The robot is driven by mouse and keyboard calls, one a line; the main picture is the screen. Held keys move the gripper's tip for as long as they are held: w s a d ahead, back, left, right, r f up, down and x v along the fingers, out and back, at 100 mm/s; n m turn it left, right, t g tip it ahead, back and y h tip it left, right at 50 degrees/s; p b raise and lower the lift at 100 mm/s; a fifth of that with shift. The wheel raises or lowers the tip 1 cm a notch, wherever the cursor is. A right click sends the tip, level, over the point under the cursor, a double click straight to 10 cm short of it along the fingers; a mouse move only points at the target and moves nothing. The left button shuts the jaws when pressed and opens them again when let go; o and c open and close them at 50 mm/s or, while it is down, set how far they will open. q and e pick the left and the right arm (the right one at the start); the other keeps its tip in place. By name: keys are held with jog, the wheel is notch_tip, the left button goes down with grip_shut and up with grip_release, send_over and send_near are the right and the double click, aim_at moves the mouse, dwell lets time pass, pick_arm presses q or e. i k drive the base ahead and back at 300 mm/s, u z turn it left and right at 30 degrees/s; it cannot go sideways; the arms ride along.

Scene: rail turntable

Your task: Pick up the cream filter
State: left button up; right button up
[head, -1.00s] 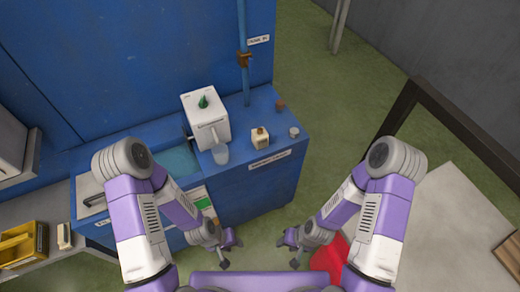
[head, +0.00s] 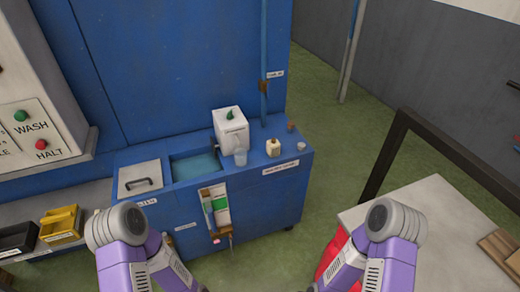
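Another pale upright piece (head: 97,214) is partly hidden behind my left arm, beside the yellow bin. My two arms come in at the bottom of the head view, but both grippers are below the picture edge. Neither gripper can be seen near the cream block.
The blue cabinet (head: 268,205) has an open basin (head: 195,167), a clear cup (head: 240,158) under the white dispenser (head: 229,124), and a blue pipe (head: 264,60). A yellow bin (head: 62,225) stands left. A pale table (head: 425,205) is at right. Green floor lies between.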

aim_at(273, 146)
jog(key=u, duration=0.55)
jog(key=i, duration=0.55)
jog(key=u, duration=0.25)
